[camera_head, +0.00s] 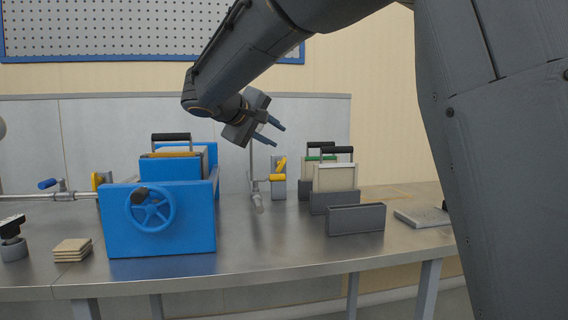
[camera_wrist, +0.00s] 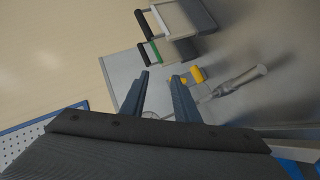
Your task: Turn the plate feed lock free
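No part is marked as the plate feed lock, so I cannot tell for sure which one it is. A yellow lever (camera_head: 278,167) sits on a small grey block behind the bench's middle; it also shows in the wrist view (camera_wrist: 197,75). A second yellow part (camera_head: 102,180) is at the left, partly hidden behind the blue machine (camera_head: 190,237). My gripper (camera_head: 278,135) is open and empty, in the air above the yellow lever in the head view. In the wrist view its fingers (camera_wrist: 159,77) are apart, with nothing between them; the yellow lever appears just right of the fingertips.
The blue machine has a handwheel (camera_head: 151,210) and a plate with a black handle. A metal rod (camera_head: 257,197) stands beside the lever. Handled plates (camera_head: 335,177) stand in grey holders at right, near an empty holder (camera_head: 356,219) and flat slab (camera_head: 422,217). Tan tiles (camera_head: 72,250) lie front left.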

